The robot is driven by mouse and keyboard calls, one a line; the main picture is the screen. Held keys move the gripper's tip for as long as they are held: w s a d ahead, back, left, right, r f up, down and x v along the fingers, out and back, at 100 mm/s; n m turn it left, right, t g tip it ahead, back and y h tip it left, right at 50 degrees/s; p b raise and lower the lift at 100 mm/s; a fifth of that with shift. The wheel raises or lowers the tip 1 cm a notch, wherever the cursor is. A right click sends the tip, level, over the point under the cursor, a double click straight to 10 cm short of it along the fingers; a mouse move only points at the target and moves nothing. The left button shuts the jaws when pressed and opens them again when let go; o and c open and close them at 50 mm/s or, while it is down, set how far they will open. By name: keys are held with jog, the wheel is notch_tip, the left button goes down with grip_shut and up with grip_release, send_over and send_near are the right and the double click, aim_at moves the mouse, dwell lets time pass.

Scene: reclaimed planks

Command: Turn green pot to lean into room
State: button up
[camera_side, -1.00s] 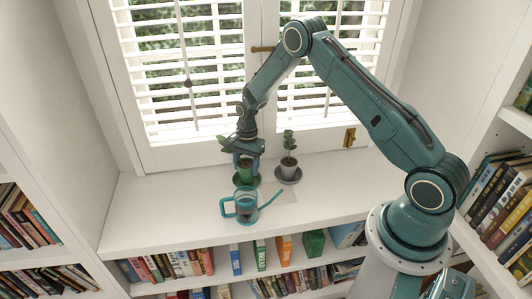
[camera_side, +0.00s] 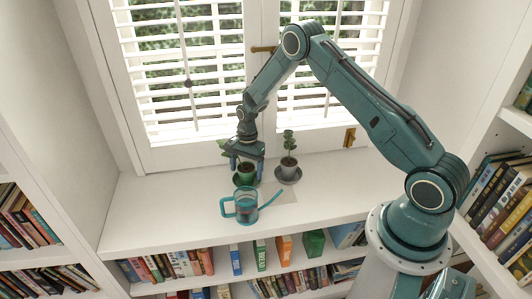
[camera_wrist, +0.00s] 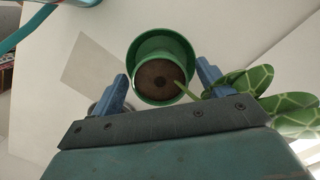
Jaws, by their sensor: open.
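The green pot (camera_side: 246,177) stands upright on a dark saucer (camera_side: 238,183) on the white sill. In the wrist view the pot (camera_wrist: 143,54) shows from above, with brown soil inside. Its plant's patterned leaves (camera_wrist: 268,84) reach out to the right there; in the side view they lean left, toward the window side (camera_side: 223,144). My gripper (camera_side: 247,163) is directly over the pot and open. In the wrist view its blue fingers (camera_wrist: 161,73) stand on either side of the pot, with a visible gap on each side.
A grey pot (camera_side: 289,170) with a small plant stands close on the right. A teal-handled glass watering can (camera_side: 246,206) is in front, its spout pointing right toward a pale grey square (camera_side: 286,196). Shuttered windows (camera_side: 190,80) are behind. The sill's left part is clear.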

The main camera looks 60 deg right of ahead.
aim_at(248, 166)
notch_tip(248, 166, up, 14)
jog(key=d, duration=0.1)
jog(key=shift+w+d+f, duration=0.15)
jog(key=shift+d, duration=0.15)
dwell(0.5)
